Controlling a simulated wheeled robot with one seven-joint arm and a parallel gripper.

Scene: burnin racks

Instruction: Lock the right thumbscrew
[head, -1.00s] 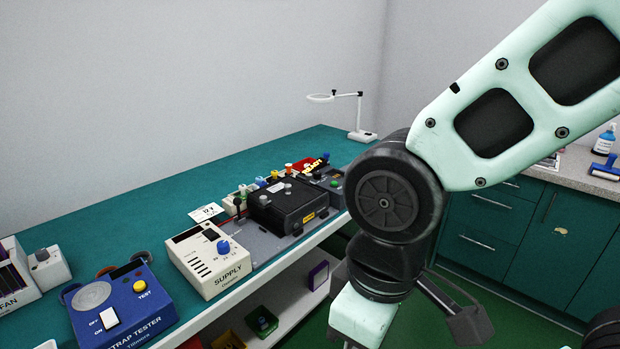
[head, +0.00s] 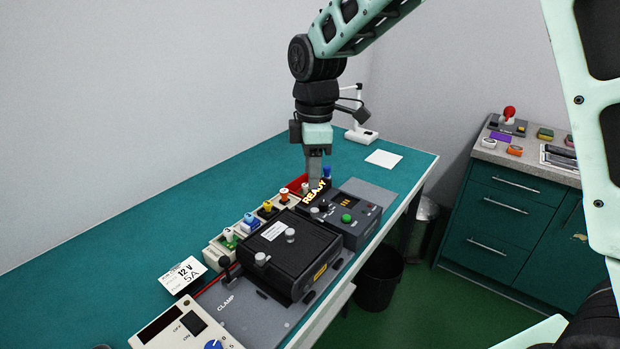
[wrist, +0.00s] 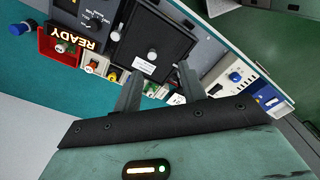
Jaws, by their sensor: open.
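A black box unit (head: 310,257) sits on the grey clamp plate (head: 232,325) on the bench. Two small silver knobs, which look like thumbscrews, stand on its top: a left one (head: 261,258) and a right one (head: 290,234). I cannot tell whether either is locked. The box also shows upside down in the wrist view (wrist: 168,36), with a silver knob (wrist: 152,54). My gripper (head: 315,184) points down behind the READY sign (head: 315,192), beyond the box and apart from both knobs. Its fingers show spread and empty in the wrist view (wrist: 160,88).
Coloured terminals, such as the yellow one (head: 267,207), line the box's back side. A lever (head: 225,264) stands at its left. A grey panel with a green button (head: 347,218) is at its right. A power supply (head: 180,328) stands front left. Bare bench lies behind.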

